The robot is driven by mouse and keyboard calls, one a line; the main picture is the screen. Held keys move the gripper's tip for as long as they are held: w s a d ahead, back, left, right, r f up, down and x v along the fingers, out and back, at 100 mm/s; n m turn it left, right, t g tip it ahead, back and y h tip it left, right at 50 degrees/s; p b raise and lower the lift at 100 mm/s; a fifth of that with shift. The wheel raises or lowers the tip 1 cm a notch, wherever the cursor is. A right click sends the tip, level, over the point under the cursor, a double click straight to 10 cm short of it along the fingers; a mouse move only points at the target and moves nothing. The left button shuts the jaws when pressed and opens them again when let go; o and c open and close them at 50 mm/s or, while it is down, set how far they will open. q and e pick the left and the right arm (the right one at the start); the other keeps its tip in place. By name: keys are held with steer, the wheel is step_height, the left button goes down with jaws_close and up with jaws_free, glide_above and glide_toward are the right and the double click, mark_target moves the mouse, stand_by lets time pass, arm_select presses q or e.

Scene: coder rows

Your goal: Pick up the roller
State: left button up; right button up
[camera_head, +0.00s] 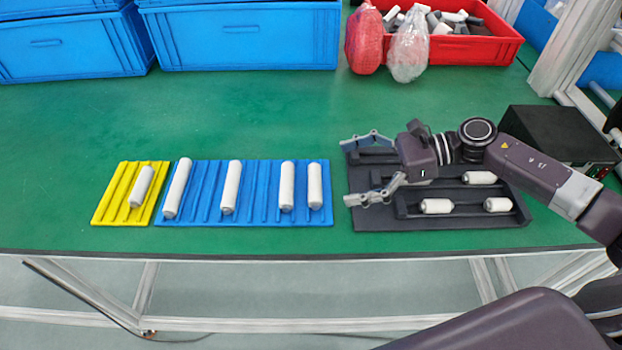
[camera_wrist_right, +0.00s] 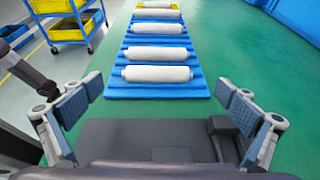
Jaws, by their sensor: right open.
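Several white rollers lie in the grooves of a blue tray (camera_head: 258,205); the rightmost roller (camera_head: 315,186) is at its right end. Another roller (camera_head: 141,187) lies in the yellow tray (camera_head: 109,205). Short white rollers (camera_head: 436,206) lie on the black rack (camera_head: 465,222). My right gripper (camera_head: 368,168) is open and empty above the left part of the rack, its fingers pointing left toward the blue tray. In the right wrist view the fingers (camera_wrist_right: 158,108) are wide apart, with the nearest roller (camera_wrist_right: 157,74) beyond them on the blue tray. My left gripper is out of view.
Blue crates (camera_head: 240,35) stand along the back of the green table (camera_head: 250,115). A red bin (camera_head: 470,48) of small parts, with red and clear bags in front, is at the back right. A black box (camera_head: 555,140) stands on the right. The table behind the trays is clear.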

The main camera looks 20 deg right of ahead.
mark_target(317, 181)
steer(key=shift+s+d+f+n, duration=0.1)
steer(key=shift+d+f+n, duration=0.1)
steer(key=shift+d+n, duration=0.1)
steer(key=shift+a, duration=0.3)
steer(key=p+x, duration=0.3)
steer(key=x, duration=0.3)
steer(key=shift+a, duration=0.25)
steer(key=shift+a+f, duration=0.2)
steer(key=shift+c, duration=0.6)
steer(key=shift+c, duration=1.2)
steer(key=c, duration=0.7)
